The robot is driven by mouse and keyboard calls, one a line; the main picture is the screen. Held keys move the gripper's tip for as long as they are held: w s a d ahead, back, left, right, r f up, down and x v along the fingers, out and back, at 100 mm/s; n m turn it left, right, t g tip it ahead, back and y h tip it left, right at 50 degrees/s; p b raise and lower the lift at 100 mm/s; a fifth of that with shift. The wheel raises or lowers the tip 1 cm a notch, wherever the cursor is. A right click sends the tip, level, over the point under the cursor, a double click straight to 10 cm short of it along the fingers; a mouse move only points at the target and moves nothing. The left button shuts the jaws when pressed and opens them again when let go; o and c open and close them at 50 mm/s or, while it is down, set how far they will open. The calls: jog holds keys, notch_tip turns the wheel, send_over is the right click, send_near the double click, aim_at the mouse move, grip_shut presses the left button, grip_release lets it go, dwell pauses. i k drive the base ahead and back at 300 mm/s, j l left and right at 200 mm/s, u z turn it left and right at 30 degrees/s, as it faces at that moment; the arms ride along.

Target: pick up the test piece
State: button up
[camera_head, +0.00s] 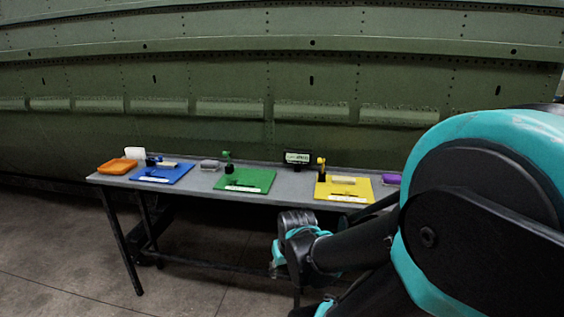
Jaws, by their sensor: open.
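A grey table (205,180) stands before the green fuselage and carries blue, green and yellow mats. No piece is clearly marked as the test piece, and I cannot tell which it is. A small tan strip (343,180) lies on the yellow mat (370,190). Another pale strip (168,164) lies on the blue mat (160,177). My gripper's fingers do not show.
An orange tray (118,167) is at the table's left end. A clear box (209,164) sits between the blue and green mats. A dark sign (299,160) stands at the back, and a purple thing (392,178) is at the right. Floor (60,250) at left is clear.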

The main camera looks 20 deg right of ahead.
aim_at(337, 181)
jog(key=z, duration=0.9)
